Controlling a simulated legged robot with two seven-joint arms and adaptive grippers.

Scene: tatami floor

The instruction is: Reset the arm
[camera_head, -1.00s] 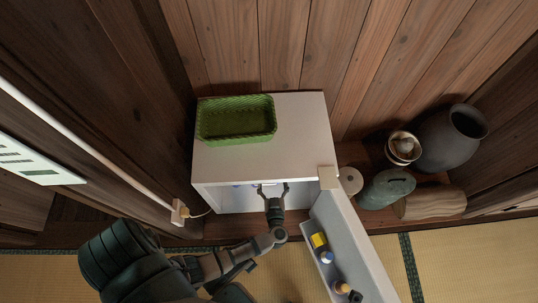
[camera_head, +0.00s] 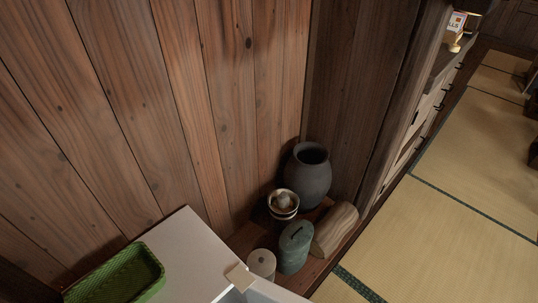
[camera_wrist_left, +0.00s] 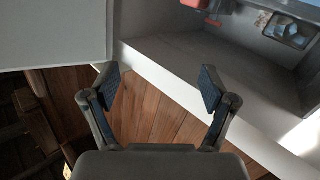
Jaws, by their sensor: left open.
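My left gripper (camera_wrist_left: 158,88) shows in the left wrist view, its two fingers spread apart with nothing between them. Wooden boards are visible through the gap. The open white cabinet (camera_wrist_left: 195,55) lies just beyond the fingers, and I cannot tell whether they touch it. A flat pale panel (camera_wrist_left: 55,32) is at the upper left of that view. In the head view, neither gripper shows. There the white cabinet top (camera_head: 183,248) is at the bottom, with a green woven basket (camera_head: 118,276) at its left edge.
Right of the cabinet are a white round container (camera_head: 262,263), a green lidded canister (camera_head: 295,248), a log (camera_head: 336,229), a bowl (camera_head: 283,204) and a dark vase (camera_head: 308,177). Plank walls stand behind. Open tatami (camera_head: 470,185) lies at right. A red item (camera_wrist_left: 195,3) is inside the cabinet.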

